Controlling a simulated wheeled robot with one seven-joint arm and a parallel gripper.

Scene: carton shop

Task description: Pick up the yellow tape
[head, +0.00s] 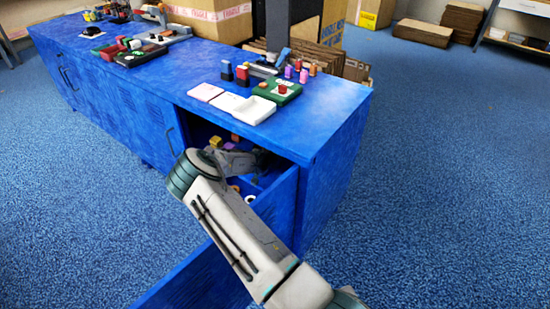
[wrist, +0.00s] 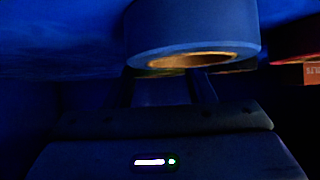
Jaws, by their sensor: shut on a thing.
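In the wrist view, my gripper (wrist: 168,84) is shut on a roll of tape (wrist: 190,30) with a tan core. The light is dim and the roll looks blue-grey, so I cannot tell its true colour.
White rings (head: 250,198) lie in the drawer. The blue cabinet top (head: 325,115) above holds a white tray (head: 250,110), a green tray (head: 278,92) and several small coloured pieces. In the wrist view, a red thing (wrist: 298,45) is at the right. Carpet is free right of the cabinet.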

